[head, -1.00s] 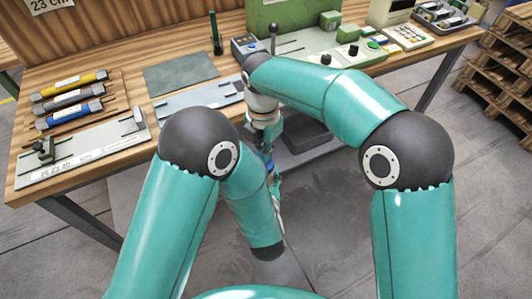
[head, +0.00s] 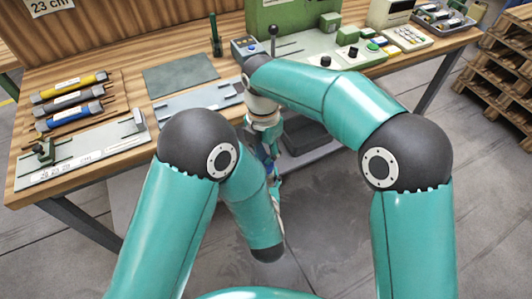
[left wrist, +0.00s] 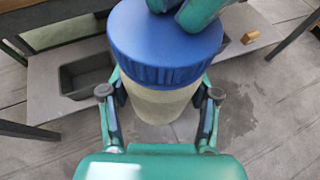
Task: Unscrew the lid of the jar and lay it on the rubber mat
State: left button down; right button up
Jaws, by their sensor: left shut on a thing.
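A jar with pale contents (left wrist: 160,104) and a wide ribbed blue lid (left wrist: 150,50) is upright in the left wrist view. My left gripper (left wrist: 160,112) is shut on the jar's body, one finger on each side below the lid. Teal parts of my right gripper (left wrist: 187,10) overlap the lid's top at the upper edge; their grip on it cannot be made out. In the head view my right gripper (head: 264,150) is small, in front of the bench, and mostly hidden by my arms. A dark grey-green mat (head: 180,74), likely the rubber mat, lies flat and bare on the bench.
The wooden bench (head: 125,68) holds a grey metal plate (head: 195,103) in front of the mat, several coloured tools (head: 75,98) at left, and a green machine (head: 290,20) at the back. A dark empty tray (left wrist: 85,76) is on a low shelf. Pallets stand at right.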

notch_tip(320, 180, up, 4)
jog(key=shift+a, duration=0.1)
jog(key=shift+o, duration=0.6)
jog(key=shift+r, duration=0.25)
jog(key=o, duration=0.8)
jog(key=shift+m, duration=0.6)
jog(key=m, duration=0.5)
jog(key=shift+w, duration=0.1)
jog(key=m, duration=0.6)
jog(key=shift+m, duration=0.3)
jog(key=m, duration=0.4)
jog(key=shift+a+r, duration=0.1)
jog(key=shift+r, duration=0.1)
jog(key=m, duration=0.3)
jog(key=shift+r+m, duration=0.3)
jog(key=shift+m, duration=0.1)
jog(key=shift+s+r+m+t, duration=0.2)
jog(key=shift+s+m+t, duration=0.1)
jog(key=shift+m, duration=0.7)
jog(key=shift+s+a+r, duration=0.1)
jog(key=shift+r, duration=0.3)
jog(key=shift+s+f, duration=0.1)
jog(key=shift+f, duration=0.25)
notch_tip(320, 180, down, 7)
jog(key=shift+r, duration=0.1)
